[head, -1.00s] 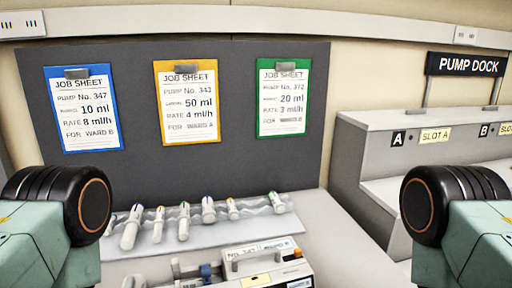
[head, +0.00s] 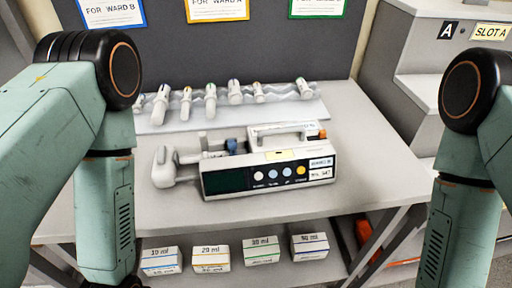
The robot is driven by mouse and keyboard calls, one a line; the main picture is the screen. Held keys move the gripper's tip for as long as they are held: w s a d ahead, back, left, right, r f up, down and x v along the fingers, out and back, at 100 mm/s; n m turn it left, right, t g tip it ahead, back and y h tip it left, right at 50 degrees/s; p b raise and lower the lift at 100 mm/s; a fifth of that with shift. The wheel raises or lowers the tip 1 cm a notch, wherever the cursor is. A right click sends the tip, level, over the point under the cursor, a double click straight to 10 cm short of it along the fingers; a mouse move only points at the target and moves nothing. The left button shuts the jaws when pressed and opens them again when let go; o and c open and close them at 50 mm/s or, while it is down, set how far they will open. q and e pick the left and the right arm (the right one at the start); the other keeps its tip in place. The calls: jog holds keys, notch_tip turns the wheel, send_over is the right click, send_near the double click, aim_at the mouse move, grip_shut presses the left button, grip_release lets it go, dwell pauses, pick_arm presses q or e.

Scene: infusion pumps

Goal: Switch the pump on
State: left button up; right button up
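The pump (head: 265,159) stands on the table in the middle of the head view, its front facing me. It is a pale box with a carry handle on top and an orange part at its right end. Its screen (head: 226,181) is dark. A row of several round buttons (head: 280,174) sits right of the screen, the rightmost one yellow-orange, the others white or bluish. Labels at the right end read WARD B and a number that looks like 347. Both my arms hang at the sides of the picture; their grippers are out of view.
Several syringes lie on a rack (head: 150,125) behind the pump. Boxes (head: 263,250) marked in ml stand on a shelf below the table (head: 370,150). Job sheets (head: 217,9) hang behind. The dock (head: 415,60) stands at right. The table right of the pump is clear.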

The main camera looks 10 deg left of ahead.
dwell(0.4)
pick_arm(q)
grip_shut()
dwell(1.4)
